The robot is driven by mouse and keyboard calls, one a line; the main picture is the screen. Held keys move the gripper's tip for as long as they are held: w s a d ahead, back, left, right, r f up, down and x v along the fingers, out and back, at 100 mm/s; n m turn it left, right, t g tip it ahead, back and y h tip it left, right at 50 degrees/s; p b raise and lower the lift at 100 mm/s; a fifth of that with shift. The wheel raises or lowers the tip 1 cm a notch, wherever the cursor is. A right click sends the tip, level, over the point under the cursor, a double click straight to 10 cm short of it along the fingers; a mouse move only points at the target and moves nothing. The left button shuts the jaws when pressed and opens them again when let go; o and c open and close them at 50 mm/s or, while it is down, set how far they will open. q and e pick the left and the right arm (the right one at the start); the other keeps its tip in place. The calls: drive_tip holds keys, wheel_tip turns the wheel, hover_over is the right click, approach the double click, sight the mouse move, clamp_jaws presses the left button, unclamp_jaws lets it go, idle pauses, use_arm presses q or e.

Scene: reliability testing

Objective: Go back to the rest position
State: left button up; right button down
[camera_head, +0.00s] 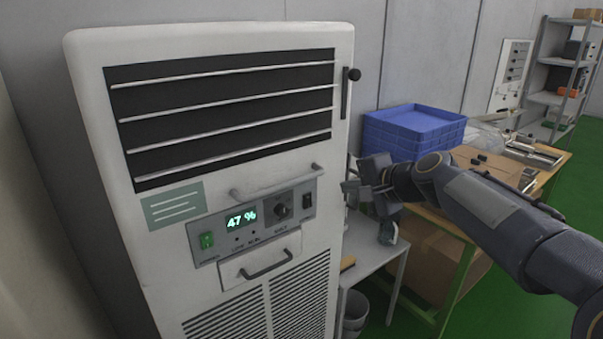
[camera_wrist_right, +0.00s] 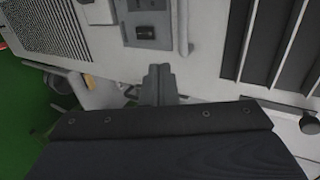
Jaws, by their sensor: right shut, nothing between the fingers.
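My right arm comes in from the right in the head view. My right gripper (camera_head: 352,187) is shut and empty, just to the right of the cabinet's control panel. In the right wrist view the gripper (camera_wrist_right: 158,72) has its fingers together, in front of the white cabinet (camera_wrist_right: 205,70). The tall white cabinet (camera_head: 85,70) stands upright on the left in the head view. Its control panel (camera_head: 268,228) has a green display reading 47 %, a green switch and a dark knob. I cannot tell whether the fingers touch the cabinet. My left gripper is out of view.
A blue crate stack (camera_head: 415,128) stands behind my right gripper. A wooden workbench (camera_head: 500,175) with loose items lies beyond my forearm. A small white table (camera_head: 372,250) and a bin (camera_head: 355,312) are right of the cabinet. Green floor (camera_head: 500,300) is open at the lower right.

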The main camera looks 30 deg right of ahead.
drive_tip(key=s+a+f+n+g+y, duration=0.2)
drive_tip(key=s+a+f+n+g, duration=0.4)
drive_tip(key=s+a+f+n, duration=0.9)
drive_tip(key=s+a+f, duration=0.2)
drive_tip(key=s+a, duration=0.3)
drive_tip(key=s, duration=0.1)
drive_tip(key=shift+s+a+f+g+y, duration=0.25)
drive_tip(key=shift+s+a+g+y, duration=0.15)
drive_tip(key=shift+r, duration=0.1)
idle(0.5)
